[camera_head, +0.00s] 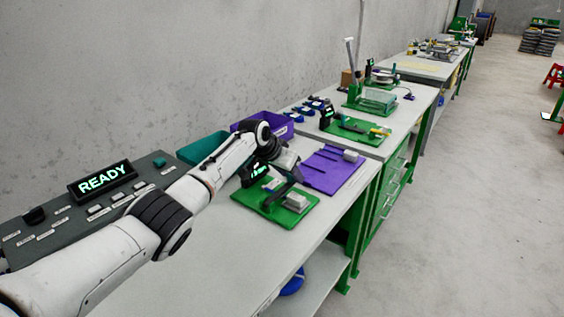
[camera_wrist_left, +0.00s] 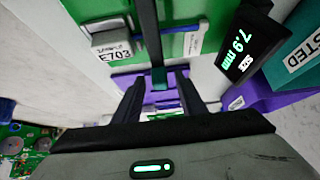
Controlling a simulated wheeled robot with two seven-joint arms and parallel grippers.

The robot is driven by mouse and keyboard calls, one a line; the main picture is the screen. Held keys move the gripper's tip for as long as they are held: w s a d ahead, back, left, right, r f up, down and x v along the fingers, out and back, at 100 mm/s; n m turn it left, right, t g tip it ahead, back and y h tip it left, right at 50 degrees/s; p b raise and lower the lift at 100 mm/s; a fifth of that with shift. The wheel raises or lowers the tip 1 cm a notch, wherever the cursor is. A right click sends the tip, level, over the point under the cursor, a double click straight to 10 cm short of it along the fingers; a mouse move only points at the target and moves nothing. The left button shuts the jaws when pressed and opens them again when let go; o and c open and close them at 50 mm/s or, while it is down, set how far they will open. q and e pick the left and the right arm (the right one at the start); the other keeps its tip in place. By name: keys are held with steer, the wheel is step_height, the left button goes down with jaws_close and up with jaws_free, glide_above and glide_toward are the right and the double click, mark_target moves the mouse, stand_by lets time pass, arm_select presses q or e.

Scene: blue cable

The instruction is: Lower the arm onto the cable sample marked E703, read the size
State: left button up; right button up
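The gauge has a green base (camera_head: 268,212), a dark arm (camera_wrist_left: 148,30) and a black display (camera_wrist_left: 245,45) reading "7.9 mm", SIZE. The sample block marked E703 (camera_wrist_left: 112,45) is pale grey and sits on the green base beside the dark arm; it also shows in the head view (camera_head: 297,201). My left gripper (camera_wrist_left: 159,82) is open, its dark fingers on either side of the dark arm's end, with gaps visible on both sides. In the head view my left wrist hides part of the gauge. My right gripper is out of view.
A purple board (camera_head: 335,178) lies just beyond the gauge. Teal (camera_head: 200,150) and purple (camera_head: 284,130) bins stand by the wall. A control panel (camera_head: 45,232) with a READY display (camera_head: 104,180) is at the left. The front table top (camera_head: 235,265) is mostly clear.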

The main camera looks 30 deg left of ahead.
mark_target(279, 192)
arm_select(q)
steer(key=p+v, duration=0.1)
steer(key=v, duration=0.6)
steer(key=shift+v, duration=0.8)
steer(key=shift+s+d+f, duration=0.1)
steer(key=shift+f, duration=0.05)
